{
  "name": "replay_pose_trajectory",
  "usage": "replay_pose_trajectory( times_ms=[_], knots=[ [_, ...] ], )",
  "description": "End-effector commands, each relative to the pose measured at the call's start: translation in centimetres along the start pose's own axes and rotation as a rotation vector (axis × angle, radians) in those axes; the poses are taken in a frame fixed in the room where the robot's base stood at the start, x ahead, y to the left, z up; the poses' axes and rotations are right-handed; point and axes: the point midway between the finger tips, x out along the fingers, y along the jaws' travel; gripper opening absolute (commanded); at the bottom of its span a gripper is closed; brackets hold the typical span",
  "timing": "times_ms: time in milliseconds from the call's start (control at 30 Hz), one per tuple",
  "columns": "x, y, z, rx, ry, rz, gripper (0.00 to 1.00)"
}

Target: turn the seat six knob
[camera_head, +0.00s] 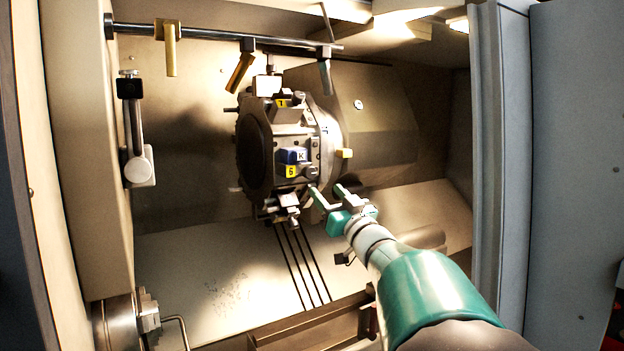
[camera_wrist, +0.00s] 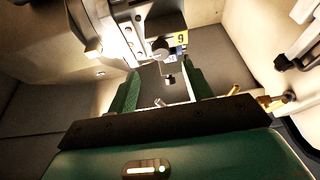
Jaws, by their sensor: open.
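The dark turret (camera_head: 254,150) stands in the middle of the machine. Seat six carries a yellow 6 label (camera_head: 291,171), which also shows in the wrist view (camera_wrist: 181,39). A blue block (camera_head: 292,155) marked K sits just above the label. A small dark knob (camera_head: 311,173) is beside the label on its right; in the wrist view the rounded grey knob (camera_wrist: 160,49) shows beyond the fingertips. My gripper (camera_head: 326,189) is open and empty, below and right of the knob, apart from it. In the wrist view its two green fingers (camera_wrist: 162,76) stand wide apart, with the knob roughly between their lines.
Another turret seat has a yellow T label (camera_head: 282,103). A rail (camera_head: 215,35) with hanging nozzles crosses above. A probe arm (camera_head: 137,135) is at left. The sloping floor (camera_head: 200,275) below is clear.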

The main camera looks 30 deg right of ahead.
Motion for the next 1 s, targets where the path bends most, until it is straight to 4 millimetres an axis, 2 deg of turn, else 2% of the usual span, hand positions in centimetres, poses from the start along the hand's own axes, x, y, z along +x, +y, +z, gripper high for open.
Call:
replay_pose_trajectory(
  times_ms=[100, 333, 500, 733, 767, 900, 1000],
  knots=[
    [2.6, -0.1, 0.1, -0.001, 0.0, -0.002, 0.5],
    [6.4, -0.3, 0.2, -0.001, 0.0, -0.002, 0.5],
    [7.5, -0.3, 0.1, 0.0, 0.0, -0.001, 0.5],
    [7.6, -0.3, 0.1, 0.0, 0.0, 0.0, 0.5],
    [7.6, -0.3, 0.1, 0.0, 0.0, 0.0, 0.48],
    [7.5, -0.2, 0.1, 0.0, 0.0, 0.0, 0.21],
    [7.5, -0.2, 0.1, 0.0, 0.0, 0.0, 0.05]
  ],
)
